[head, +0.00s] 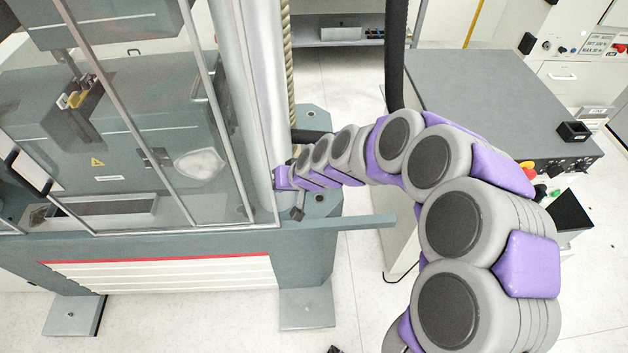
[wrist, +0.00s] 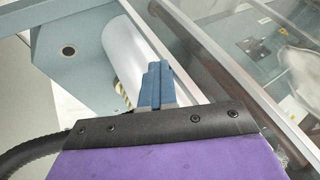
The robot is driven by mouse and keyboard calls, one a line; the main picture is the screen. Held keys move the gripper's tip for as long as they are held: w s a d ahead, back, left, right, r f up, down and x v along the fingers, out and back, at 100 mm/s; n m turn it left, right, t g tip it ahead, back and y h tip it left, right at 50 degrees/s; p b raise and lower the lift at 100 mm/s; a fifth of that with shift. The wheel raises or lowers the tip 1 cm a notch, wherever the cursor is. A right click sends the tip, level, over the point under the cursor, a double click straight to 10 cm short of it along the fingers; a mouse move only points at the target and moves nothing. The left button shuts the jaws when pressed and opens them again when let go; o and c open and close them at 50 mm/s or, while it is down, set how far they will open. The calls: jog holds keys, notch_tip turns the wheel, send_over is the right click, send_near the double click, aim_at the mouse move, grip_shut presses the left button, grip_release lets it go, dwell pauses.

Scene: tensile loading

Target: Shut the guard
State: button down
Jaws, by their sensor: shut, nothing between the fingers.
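The guard (head: 215,115) is a set of clear panels in pale metal frames across the front of the grey testing machine at left in the head view. A dark handle (head: 28,175) sits on it at far left. A framed clear guard panel (wrist: 215,60) also fills the right of the wrist view. My gripper (wrist: 155,85) has its blue fingers pressed together and empty, beside the guard's frame edge and in front of the silver column. I cannot tell whether fingers and frame touch. In the head view my arm's end is at the column, its fingertips not clear.
The silver column (head: 255,90) stands right of the guard. A grey ledge (head: 372,222) juts right from the machine's front. A grey-topped cabinet (head: 480,95) stands at right, with a dark hose (head: 396,50) beside it. Bare floor (head: 345,85) lies between.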

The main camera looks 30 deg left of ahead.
aim_at(250, 186)
jog(key=s+a, duration=0.1)
jog(key=a, duration=0.1)
jog(key=s+a, duration=0.1)
jog(key=a, duration=0.1)
jog(key=s+a, duration=0.2)
jog(key=a, duration=0.1)
jog(key=shift+f, duration=0.2)
jog(key=shift+d+r, duration=0.25)
jog(key=shift+d, duration=0.35)
jog(key=shift+w+f, duration=0.1)
jog(key=shift+w, duration=0.05)
